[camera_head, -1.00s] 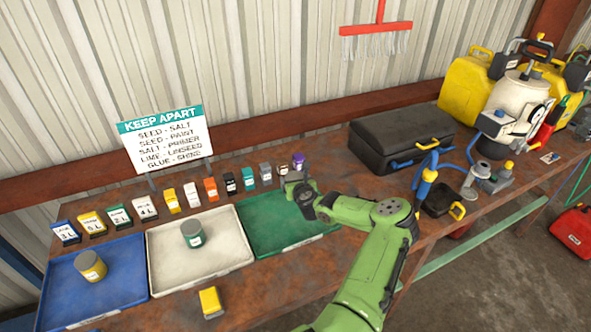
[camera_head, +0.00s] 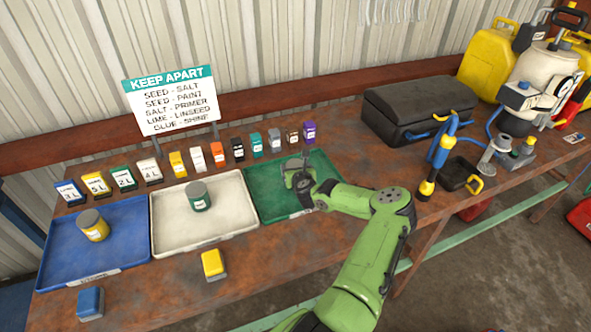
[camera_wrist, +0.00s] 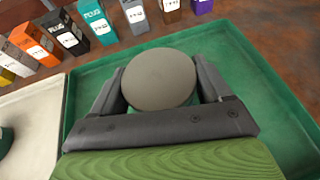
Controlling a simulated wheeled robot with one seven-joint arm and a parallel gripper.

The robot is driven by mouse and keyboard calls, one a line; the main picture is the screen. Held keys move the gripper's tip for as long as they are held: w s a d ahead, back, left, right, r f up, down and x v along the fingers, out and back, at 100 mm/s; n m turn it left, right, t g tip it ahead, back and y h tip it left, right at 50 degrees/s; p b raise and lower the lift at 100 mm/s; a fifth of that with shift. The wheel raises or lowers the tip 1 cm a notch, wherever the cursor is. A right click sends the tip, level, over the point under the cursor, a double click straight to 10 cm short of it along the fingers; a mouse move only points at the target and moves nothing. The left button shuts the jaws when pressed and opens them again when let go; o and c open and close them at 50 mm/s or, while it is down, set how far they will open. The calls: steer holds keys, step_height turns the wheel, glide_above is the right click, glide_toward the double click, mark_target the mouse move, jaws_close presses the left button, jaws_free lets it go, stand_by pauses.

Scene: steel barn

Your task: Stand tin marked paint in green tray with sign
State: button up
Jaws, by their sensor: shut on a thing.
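My gripper (camera_head: 298,172) is shut on a round tin (camera_wrist: 158,78) with a plain grey lid, seen from above between the fingers in the wrist view. The tin's label is hidden. The gripper and tin are over the green tray (camera_head: 262,205), inside its rim; the tray also shows in the wrist view (camera_wrist: 83,100). I cannot tell whether the tin's base touches the tray floor. No other tin shows in the green tray. The sign (camera_head: 172,98) behind the trays reads "KEEP APART" and lists pairs, among them "SEED - PAINT".
A blue tray (camera_head: 115,258) holds a yellow tin (camera_head: 94,227). A white tray (camera_head: 230,222) holds a green tin (camera_head: 198,197). Several small boxes line the back of the trays. A yellow block (camera_head: 213,263) and blue block (camera_head: 90,302) lie in front. A black case (camera_head: 415,118) stands right.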

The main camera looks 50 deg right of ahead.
steer(key=shift+r, duration=0.2)
steer(key=shift+f, duration=0.6)
steer(key=o, duration=1.4)
steer(key=shift+f, duration=0.1)
steer(key=v, duration=1.5)
steer(key=shift+s+a+p, duration=0.2)
steer(key=shift+s+p, duration=0.1)
steer(key=shift+p, duration=0.1)
